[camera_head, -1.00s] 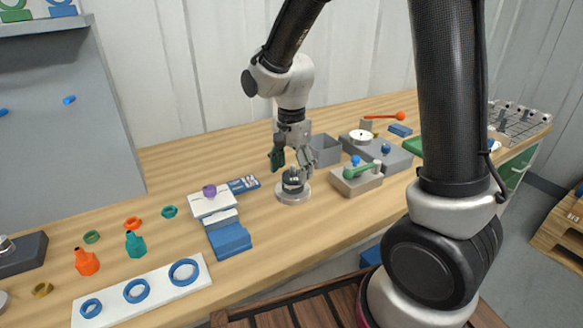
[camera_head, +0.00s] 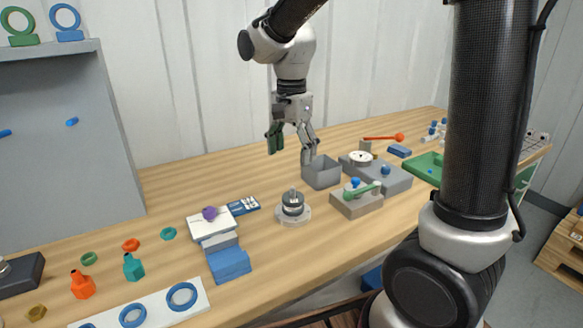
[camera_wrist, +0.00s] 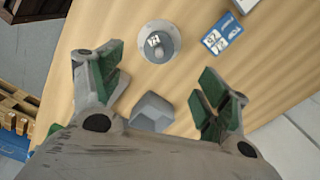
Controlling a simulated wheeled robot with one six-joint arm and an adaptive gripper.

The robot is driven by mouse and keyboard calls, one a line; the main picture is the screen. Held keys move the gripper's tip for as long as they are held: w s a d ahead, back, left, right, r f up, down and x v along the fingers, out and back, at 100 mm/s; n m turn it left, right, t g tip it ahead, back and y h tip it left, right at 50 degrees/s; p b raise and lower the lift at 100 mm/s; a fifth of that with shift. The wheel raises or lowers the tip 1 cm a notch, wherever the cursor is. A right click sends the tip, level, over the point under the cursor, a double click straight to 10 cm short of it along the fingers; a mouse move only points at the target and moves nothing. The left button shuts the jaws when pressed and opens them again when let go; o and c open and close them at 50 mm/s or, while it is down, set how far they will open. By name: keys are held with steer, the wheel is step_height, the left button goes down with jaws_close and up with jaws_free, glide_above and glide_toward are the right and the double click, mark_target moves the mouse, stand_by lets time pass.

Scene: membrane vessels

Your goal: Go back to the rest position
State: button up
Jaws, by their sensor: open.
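My gripper (camera_head: 291,143) is open and empty, raised well above the wooden table (camera_head: 262,172). Its green-padded fingers (camera_wrist: 155,92) stand wide apart in the wrist view. A metal vessel (camera_head: 292,203) stands upright on a round pale base on the table, below the gripper and apart from it. The vessel also shows in the wrist view (camera_wrist: 158,43), beyond the fingertips. A grey open bin (camera_head: 322,174) stands behind and to the right of the vessel; it lies between the fingers in the wrist view (camera_wrist: 152,112).
A beige block with a green-handled tool (camera_head: 357,199) and a grey block (camera_head: 392,180) stand at right. A white-and-blue stand (camera_head: 226,256), a blue card (camera_head: 244,206) and a white ring board (camera_head: 150,304) lie at left. A grey panel (camera_head: 60,140) rises at back left.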

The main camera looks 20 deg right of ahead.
steer(key=shift+r, duration=0.4)
steer(key=s+d+r+n+t, duration=0.2)
steer(key=s+d+n, duration=0.3)
steer(key=s+d, duration=0.2)
steer(key=s+d+r+n+t, duration=0.2)
steer(key=s+d+n, duration=0.4)
steer(key=s, duration=0.5)
steer(key=shift+s+d+r, duration=0.35)
steer(key=shift+d+r, duration=0.1)
steer(key=shift+d, duration=0.7)
steer(key=shift+a, duration=0.1)
